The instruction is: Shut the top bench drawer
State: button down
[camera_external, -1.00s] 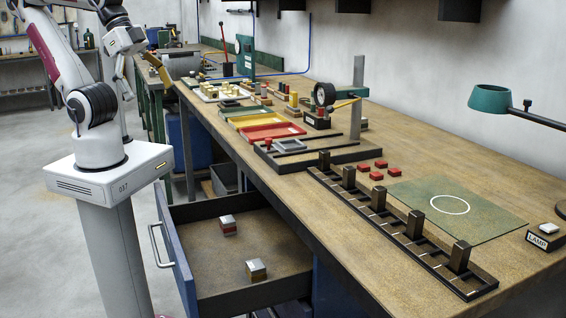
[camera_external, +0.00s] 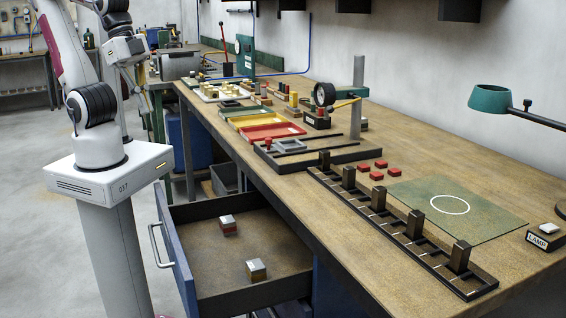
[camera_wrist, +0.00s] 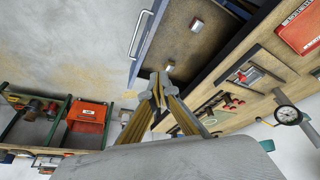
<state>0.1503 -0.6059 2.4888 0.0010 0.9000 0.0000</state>
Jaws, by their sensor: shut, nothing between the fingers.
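The top bench drawer (camera_external: 205,270) stands pulled out from under the bench, with a blue front and a pale bar handle (camera_external: 160,246). Two small blocks lie inside it, one red and grey (camera_external: 228,224), one tan and grey (camera_external: 256,269). In the wrist view the open drawer (camera_wrist: 185,50) shows at the top, with its handle (camera_wrist: 140,34) to the left. My gripper (camera_wrist: 158,80) is shut and empty, its tips below the drawer in that picture; whether they touch it I cannot tell. In the external view the gripper is not clearly visible.
The bench top (camera_external: 330,225) holds a black slotted rack (camera_external: 400,230), red blocks (camera_external: 377,170), a green mat (camera_external: 460,210), coloured trays (camera_external: 270,130) and a dial gauge (camera_external: 325,95). A lamp (camera_external: 490,98) hangs at the right. Open floor (camera_external: 30,220) lies left of the drawer.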

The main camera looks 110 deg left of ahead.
jog(key=w+d+f+m+y, duration=0.1)
jog(key=w+d+f+m, duration=0.3)
jog(key=d+f+m, duration=0.4)
jog(key=w+d+f+m+y, duration=0.1)
jog(key=w+d+f+m, duration=0.4)
jog(key=d+f+m, duration=0.3)
jog(key=w+d+f+m+g+y, duration=0.1)
jog(key=w+d+f+m, duration=0.3)
jog(key=d+f+m, duration=0.4)
jog(key=d+m, duration=0.1)
jog(key=d, duration=0.2)
jog(key=shift+w+f+y, duration=0.15)
jog(key=shift+w+y, duration=0.1)
jog(key=shift+y, duration=0.15)
dwell(0.4)
jog(key=shift+a+f, duration=0.1)
dwell(0.4)
